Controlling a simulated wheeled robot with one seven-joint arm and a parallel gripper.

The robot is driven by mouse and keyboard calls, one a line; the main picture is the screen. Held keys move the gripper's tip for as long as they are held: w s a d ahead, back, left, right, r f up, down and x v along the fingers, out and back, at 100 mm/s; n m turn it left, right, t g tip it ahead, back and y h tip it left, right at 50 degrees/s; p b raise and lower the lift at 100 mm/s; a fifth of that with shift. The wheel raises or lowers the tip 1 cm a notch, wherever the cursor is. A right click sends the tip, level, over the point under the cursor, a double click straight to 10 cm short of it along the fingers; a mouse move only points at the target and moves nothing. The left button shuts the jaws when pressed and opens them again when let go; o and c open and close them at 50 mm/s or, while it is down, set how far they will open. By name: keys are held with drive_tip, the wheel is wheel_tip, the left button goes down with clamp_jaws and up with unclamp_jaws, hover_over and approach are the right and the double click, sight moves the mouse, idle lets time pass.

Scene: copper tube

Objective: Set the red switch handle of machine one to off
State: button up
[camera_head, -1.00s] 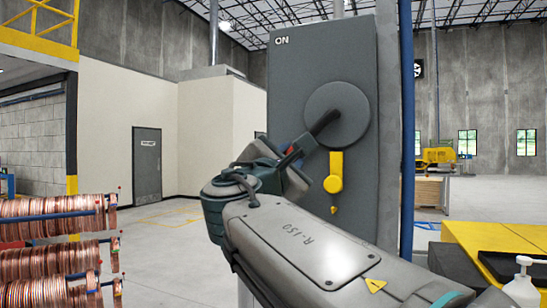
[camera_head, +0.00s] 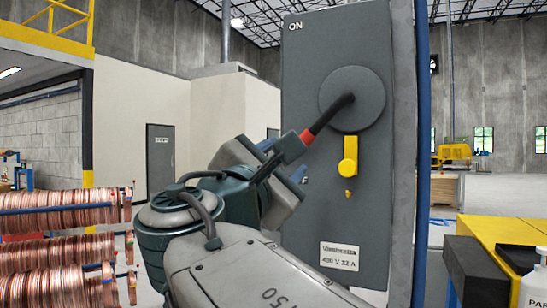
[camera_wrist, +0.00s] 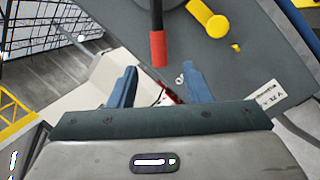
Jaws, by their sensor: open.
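The red switch handle is a black lever with a red grip (camera_head: 306,137). It slants down and left from a round grey disc (camera_head: 366,88) on the grey switch box (camera_head: 350,215). "ON" is printed at the box's top left. My gripper (camera_head: 283,158) is open, just below and left of the grip's end, with nothing between its fingers. In the wrist view the red grip (camera_wrist: 158,48) lies just beyond the two blue fingertips (camera_wrist: 158,72), apart from them. My wrist and arm hide the box's lower left part, including most of a small marking there.
A yellow knob (camera_head: 348,153) sits under the disc, right of the grip. Copper tube coils (camera_head: 55,220) stand at the left. A yellow-topped bench (camera_head: 490,240) with a white bottle (camera_head: 532,288) is at the lower right. A blue pole (camera_head: 423,150) rises beside the box.

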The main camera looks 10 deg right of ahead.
drive_tip(key=v, duration=0.2)
drive_tip(key=shift+s+a+f, duration=0.1)
drive_tip(key=shift+s+a, duration=0.05)
drive_tip(key=shift+s, duration=0.15)
drive_tip(key=w+d+f+m+g+y+p, duration=0.15)
drive_tip(key=d+f+m+g, duration=0.3)
drive_tip(key=f, duration=0.85)
drive_tip(key=d+f+m+g+y, duration=0.2)
drive_tip(key=d+f+m+g, duration=0.3)
drive_tip(key=f, duration=0.7)
drive_tip(key=s+f+m+g+y, duration=0.3)
drive_tip(key=s+f+m, duration=0.2)
drive_tip(key=f, duration=0.4)
drive_tip(key=s+f+m+g+y+p, duration=0.1)
drive_tip(key=s+f+m+g+y, duration=0.2)
drive_tip(key=f, duration=0.7)
drive_tip(key=s+m+y, duration=0.1)
drive_tip(key=s+m, duration=0.1)
drive_tip(key=m, duration=0.1)
drive_tip(key=shift+d+f, duration=0.15)
drive_tip(key=shift+d, duration=0.2)
drive_tip(key=shift+m+y, duration=0.25)
